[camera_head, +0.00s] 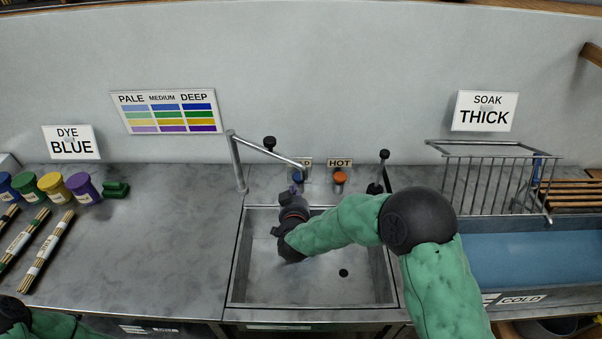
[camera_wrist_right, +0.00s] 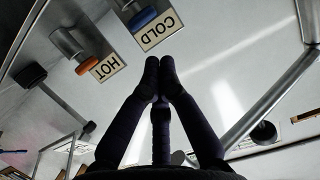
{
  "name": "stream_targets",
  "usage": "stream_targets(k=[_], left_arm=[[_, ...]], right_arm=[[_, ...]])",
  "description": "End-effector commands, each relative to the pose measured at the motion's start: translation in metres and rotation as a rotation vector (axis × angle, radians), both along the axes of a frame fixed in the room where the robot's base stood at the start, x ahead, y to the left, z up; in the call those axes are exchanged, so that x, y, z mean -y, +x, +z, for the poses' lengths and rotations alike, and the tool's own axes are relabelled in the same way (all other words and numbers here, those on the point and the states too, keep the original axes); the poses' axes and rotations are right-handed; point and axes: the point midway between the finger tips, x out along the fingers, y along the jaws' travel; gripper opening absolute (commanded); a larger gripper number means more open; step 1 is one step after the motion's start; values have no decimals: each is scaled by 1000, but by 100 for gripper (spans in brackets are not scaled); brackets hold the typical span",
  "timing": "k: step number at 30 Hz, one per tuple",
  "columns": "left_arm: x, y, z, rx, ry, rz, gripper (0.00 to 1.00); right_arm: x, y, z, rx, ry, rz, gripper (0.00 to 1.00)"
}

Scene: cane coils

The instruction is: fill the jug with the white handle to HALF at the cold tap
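The jug with the white handle is not seen in either view. The cold tap (camera_wrist_right: 142,18) has a blue knob beside its COLD label (camera_wrist_right: 160,30) on the wall behind the sink. In the head view, the cold tap (camera_head: 297,174) is partly covered by my right gripper (camera_head: 297,192). My right gripper's fingers (camera_wrist_right: 160,66) are shut together at the tips with nothing visible between them, pointing toward the cold tap; whether they touch it I cannot tell. The metal spout (camera_head: 268,152) reaches over the sink (camera_head: 328,290). My left gripper is out of view; only part of my left arm shows.
The orange hot tap (camera_head: 339,178) is just right of the cold one. A wire rack (camera_head: 490,185) stands by the blue bath (camera_head: 520,255) at right. Dye pots (camera_head: 82,187) and cane bundles (camera_head: 47,250) lie at left. The counter (camera_head: 165,250) left of the sink is clear.

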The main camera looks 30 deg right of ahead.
Motion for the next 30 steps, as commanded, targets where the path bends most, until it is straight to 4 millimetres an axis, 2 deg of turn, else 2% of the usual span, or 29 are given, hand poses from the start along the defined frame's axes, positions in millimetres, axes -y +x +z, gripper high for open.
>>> stream_targets(k=[6,17,23,30], left_arm=[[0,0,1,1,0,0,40],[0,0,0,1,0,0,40],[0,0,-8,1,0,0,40],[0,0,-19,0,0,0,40]], right_arm=[[3,-7,3,-12,-68,-21,0],[5,-5,2,-12,-68,-21,0],[17,14,-6,-13,-67,-22,0],[38,48,-16,-12,-67,-22,0]])
